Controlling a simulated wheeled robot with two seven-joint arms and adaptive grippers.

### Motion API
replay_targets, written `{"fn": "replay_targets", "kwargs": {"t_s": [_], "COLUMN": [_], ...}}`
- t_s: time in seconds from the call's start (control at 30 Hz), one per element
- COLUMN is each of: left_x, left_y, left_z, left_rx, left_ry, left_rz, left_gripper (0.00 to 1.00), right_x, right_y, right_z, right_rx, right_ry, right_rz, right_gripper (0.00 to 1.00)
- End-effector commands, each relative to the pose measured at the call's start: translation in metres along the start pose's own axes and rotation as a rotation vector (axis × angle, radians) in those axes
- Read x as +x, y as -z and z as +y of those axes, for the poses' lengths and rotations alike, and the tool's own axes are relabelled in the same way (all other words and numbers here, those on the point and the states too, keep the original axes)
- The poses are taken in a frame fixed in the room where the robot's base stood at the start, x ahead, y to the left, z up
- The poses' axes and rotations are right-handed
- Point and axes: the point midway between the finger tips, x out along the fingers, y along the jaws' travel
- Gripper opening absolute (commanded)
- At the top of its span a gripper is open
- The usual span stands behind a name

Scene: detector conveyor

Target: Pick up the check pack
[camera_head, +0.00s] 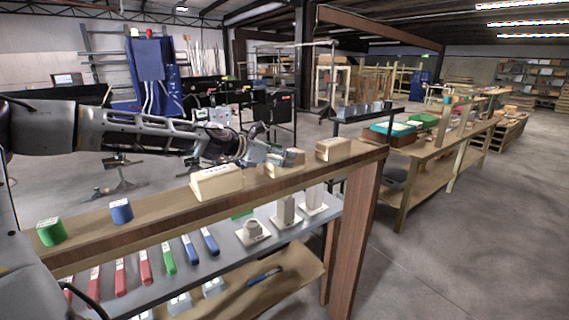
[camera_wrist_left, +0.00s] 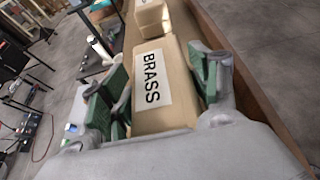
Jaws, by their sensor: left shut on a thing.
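My left gripper (camera_head: 277,157) reaches over the wooden top shelf and is shut on a tan pack labelled BRASS (camera_head: 290,162). In the left wrist view the BRASS pack (camera_wrist_left: 163,95) sits between the green finger pads of the left gripper (camera_wrist_left: 160,85). The fingers partly cover it in the head view. I cannot tell whether it is clear of the shelf. A larger tan pack (camera_head: 216,182) with a label too small to read stands to its left. Another tan pack (camera_head: 333,148) stands to its right. My right gripper is not in view.
The shelf (camera_head: 165,207) also bears a blue piece (camera_head: 121,211) and a green piece (camera_head: 50,232). A grey lower shelf (camera_head: 225,262) holds coloured bars and pale blocks on square bases. A workbench (camera_head: 424,165) stands to the right. The floor (camera_head: 460,250) there is clear.

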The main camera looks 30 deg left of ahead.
Motion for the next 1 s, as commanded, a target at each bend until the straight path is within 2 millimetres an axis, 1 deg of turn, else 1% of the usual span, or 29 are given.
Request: {"fn": "replay_targets", "kwargs": {"t_s": [0.07,0.47,0.67,0.93,1.0], "left_x": [0.0,-0.002,-0.005,-0.014,-0.013], "left_y": [-0.002,-0.004,-0.014,-0.034,-0.034], "left_z": [0.0,0.0,0.0,0.001,-0.007], "left_rx": [0.001,0.002,0.004,0.003,0.004], "left_ry": [-0.001,-0.001,-0.002,-0.002,0.0], "left_rz": [-0.002,-0.002,-0.003,-0.003,-0.002], "left_gripper": [0.24,0.24,0.24,0.24,0.24], "right_x": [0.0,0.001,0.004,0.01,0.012], "right_y": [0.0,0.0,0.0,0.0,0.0], "right_z": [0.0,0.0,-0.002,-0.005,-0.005], "right_rx": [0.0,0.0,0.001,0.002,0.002], "right_ry": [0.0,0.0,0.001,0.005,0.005], "right_rz": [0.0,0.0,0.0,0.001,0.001], "right_gripper": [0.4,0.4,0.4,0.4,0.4]}}
